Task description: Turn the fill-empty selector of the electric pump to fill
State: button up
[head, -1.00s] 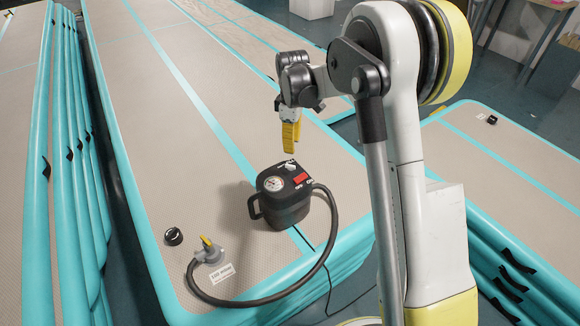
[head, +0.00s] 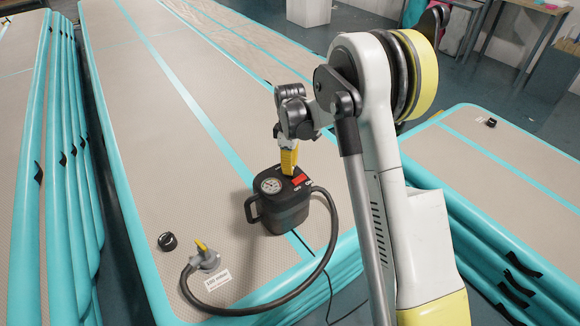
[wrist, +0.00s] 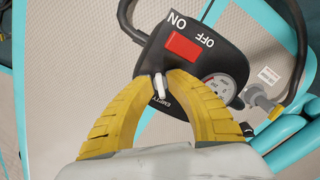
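The black electric pump (head: 284,210) stands on the beige and teal inflatable track, with a gauge, a red switch and a black hose. Its small white fill-empty selector (wrist: 159,87) lies between my two yellow fingertips in the wrist view. The word EMPTY shows on the panel just below it; the FILL label is hidden. My gripper (head: 288,172) points down, with its tips at the pump's top in the head view. The fingertips (wrist: 163,76) are close together on either side of the selector. I cannot tell whether they press on it.
The hose (head: 325,265) curves from the pump to a grey valve fitting with a yellow lever (head: 205,254). A black cap (head: 167,241) and a white label (head: 217,280) lie on the track. The red switch (wrist: 187,46) is close to the fingers.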

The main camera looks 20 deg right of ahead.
grip_shut()
jog(key=shift+m, duration=0.3)
jog(key=m+p, duration=0.1)
jog(key=m, duration=0.2)
jog(key=shift+a+m, duration=0.1)
jog(key=shift+m, duration=0.3)
jog(key=m, duration=0.3)
jog(key=shift+s+m, duration=0.1)
jog(key=shift+m, duration=0.2)
jog(key=m, duration=0.4)
jog(key=shift+a+p, duration=0.1)
jog(key=shift+p, duration=0.25)
jog(key=shift+m, duration=1.9)
